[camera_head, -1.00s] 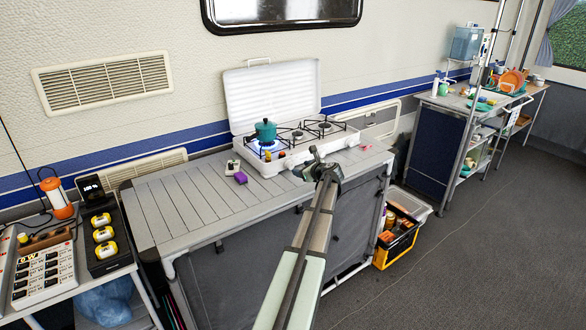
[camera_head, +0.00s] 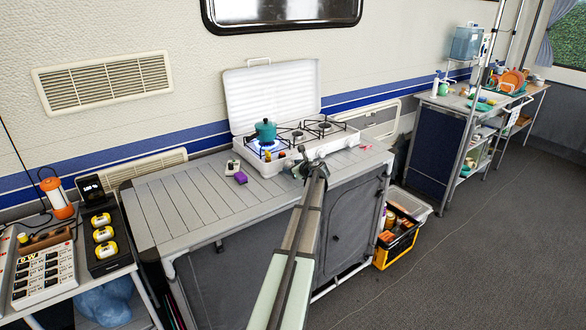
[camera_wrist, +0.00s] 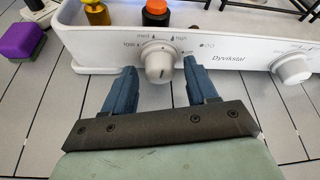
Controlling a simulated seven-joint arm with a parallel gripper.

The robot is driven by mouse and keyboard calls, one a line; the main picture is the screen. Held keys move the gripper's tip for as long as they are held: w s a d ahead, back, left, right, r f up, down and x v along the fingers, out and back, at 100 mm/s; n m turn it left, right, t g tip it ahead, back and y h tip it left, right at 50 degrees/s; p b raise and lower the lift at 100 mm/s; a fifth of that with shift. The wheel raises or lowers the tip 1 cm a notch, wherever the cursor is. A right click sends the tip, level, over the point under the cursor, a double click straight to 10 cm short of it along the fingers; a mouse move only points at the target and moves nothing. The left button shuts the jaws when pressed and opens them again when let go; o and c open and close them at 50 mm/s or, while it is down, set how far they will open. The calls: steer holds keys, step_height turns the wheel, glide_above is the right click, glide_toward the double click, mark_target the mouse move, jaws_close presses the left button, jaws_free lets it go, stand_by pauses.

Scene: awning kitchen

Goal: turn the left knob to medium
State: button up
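The left knob (camera_wrist: 158,65) is white and round, on the front panel of the white stove (camera_wrist: 225,55). Low, med and high marks are printed around it; I cannot tell surely which its pointer lines up with. My gripper (camera_wrist: 159,69) is open, with one blue finger at each side of the knob. Small gaps show, and the fingers do not look closed on it. In the head view my gripper (camera_head: 309,168) is at the front of the stove (camera_head: 340,141), hiding part of the panel. A blue flame shows under the teal pot (camera_head: 265,131).
The right knob (camera_wrist: 291,67) is on the same panel. A purple block (camera_wrist: 22,38) lies left of the stove, beside a small pale box (camera_head: 233,167).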

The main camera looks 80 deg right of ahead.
steer(key=c, duration=1)
steer(key=shift+w+a+n+g+h, duration=0.1)
steer(key=shift+n+g+h, duration=0.25)
steer(key=shift+n, duration=0.45)
steer(key=shift+n+g+h, duration=0.25)
steer(key=shift+n+h, duration=0.3)
steer(key=shift+n, duration=0.15)
steer(key=o, duration=1.1)
steer(key=shift+c, duration=0.2)
steer(key=v, duration=1.4)
